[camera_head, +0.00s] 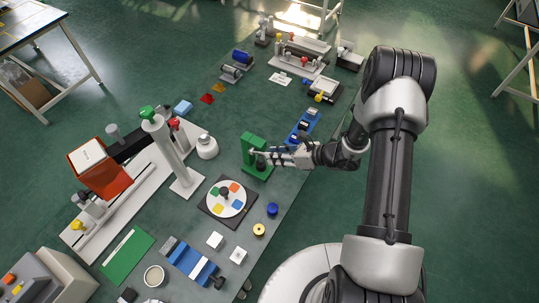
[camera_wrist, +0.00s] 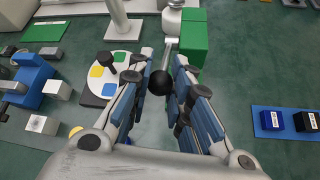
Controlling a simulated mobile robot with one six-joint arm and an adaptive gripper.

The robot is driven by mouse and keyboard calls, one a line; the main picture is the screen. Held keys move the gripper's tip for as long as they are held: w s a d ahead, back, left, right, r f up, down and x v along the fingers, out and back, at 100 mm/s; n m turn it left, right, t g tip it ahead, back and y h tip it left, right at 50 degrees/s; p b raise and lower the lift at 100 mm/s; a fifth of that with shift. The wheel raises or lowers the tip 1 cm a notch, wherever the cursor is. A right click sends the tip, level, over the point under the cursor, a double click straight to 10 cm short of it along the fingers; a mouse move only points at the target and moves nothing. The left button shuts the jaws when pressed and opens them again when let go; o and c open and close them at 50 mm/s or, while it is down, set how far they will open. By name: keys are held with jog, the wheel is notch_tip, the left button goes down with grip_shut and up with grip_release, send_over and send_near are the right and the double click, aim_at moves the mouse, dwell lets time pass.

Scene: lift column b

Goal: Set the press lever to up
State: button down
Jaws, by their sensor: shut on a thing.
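The green press (camera_head: 254,142) stands on the long table, near its right edge; its green body (camera_wrist: 193,38) also shows at the top of the wrist view. Its lever (camera_wrist: 172,26) is a light metal bar ending in a black ball knob (camera_wrist: 160,83). My gripper (camera_head: 257,157) reaches the press from the right. In the wrist view the fingers stand on both sides of the knob and lever end, and my gripper is shut on the lever. The fingers hide part of the lever in the head view, so its exact angle is hard to tell.
A turntable with coloured patches (camera_head: 225,198) lies in front of the press. A grey column with a green knob (camera_head: 165,150) stands to the left. A blue tray with small blocks (camera_head: 303,127) lies behind right.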

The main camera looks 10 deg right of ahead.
aim_at(259, 152)
jog(key=r+g+h+p, duration=0.1)
jog(key=w+a+r+h+p, duration=0.1)
jog(key=p, duration=0.1)
jog(key=w+a+r+g+h+p, duration=0.1)
jog(key=r+p, duration=0.1)
jog(key=shift+a+r+g+h, duration=0.1)
jog(key=shift+a+g+h, duration=0.15)
jog(key=shift+g+h, duration=0.05)
jog(key=shift+w+a+r, duration=0.55)
jog(key=shift+w+a, duration=0.1)
jog(key=shift+a, duration=0.1)
jog(key=shift+w+a+r, duration=0.5)
jog(key=shift+w+a, duration=0.15)
jog(key=shift+a, duration=0.1)
jog(key=shift+w+a+r, duration=0.1)
jog(key=c, duration=1.9)
grip_release()
jog(key=o, duration=0.4)
jog(key=shift+a+f, duration=0.2)
jog(key=shift+f, duration=0.05)
jog(key=shift+o, duration=0.4)
jog(key=shift+d, duration=0.2)
jog(key=v, duration=1.2)
